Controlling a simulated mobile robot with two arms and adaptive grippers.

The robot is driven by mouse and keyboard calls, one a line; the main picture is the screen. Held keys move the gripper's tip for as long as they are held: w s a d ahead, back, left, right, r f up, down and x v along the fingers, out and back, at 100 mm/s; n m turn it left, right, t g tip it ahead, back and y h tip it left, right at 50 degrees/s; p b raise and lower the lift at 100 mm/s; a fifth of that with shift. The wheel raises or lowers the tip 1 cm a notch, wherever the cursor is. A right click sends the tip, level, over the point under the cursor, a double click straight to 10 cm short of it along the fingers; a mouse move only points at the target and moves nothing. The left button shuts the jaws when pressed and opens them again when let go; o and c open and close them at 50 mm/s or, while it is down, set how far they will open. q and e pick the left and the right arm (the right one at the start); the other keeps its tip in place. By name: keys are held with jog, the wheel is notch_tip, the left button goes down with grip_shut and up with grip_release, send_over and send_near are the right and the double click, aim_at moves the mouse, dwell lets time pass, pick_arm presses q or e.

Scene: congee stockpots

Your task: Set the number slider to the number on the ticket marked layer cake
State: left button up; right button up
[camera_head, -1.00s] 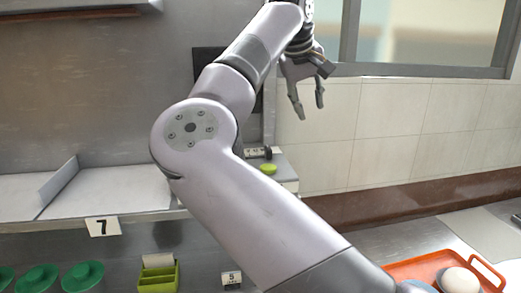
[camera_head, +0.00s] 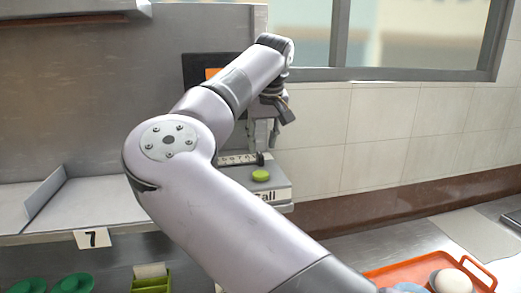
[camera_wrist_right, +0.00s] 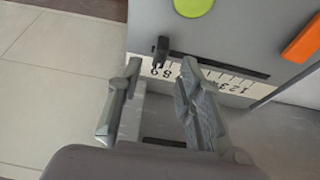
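The number slider (camera_head: 236,159) is a dark slot with a row of numbers on a grey console. In the right wrist view its black knob (camera_wrist_right: 160,50) stands near the 8 and 9 end of the number strip (camera_wrist_right: 228,83), which appears upside down. My right gripper (camera_head: 262,142) is just above the slider. In the wrist view the right gripper (camera_wrist_right: 160,74) is open, its fingers apart to either side of the knob in the picture; contact cannot be told. No ticket marked layer cake is readable. My left gripper is not in view.
A round green button (camera_head: 260,175) sits on the console above a "Call" label; an orange button (camera_wrist_right: 303,40) is nearby. A dark screen (camera_head: 196,66) is partly behind my arm. A 7 tag (camera_head: 92,238) marks the shelf edge. An orange tray (camera_head: 405,272) is at lower right.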

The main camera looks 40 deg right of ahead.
aim_at(260, 154)
jog(key=shift+p+x, duration=0.3)
jog(key=shift+x, duration=1.9)
jog(key=shift+c, duration=0.2)
grip_shut()
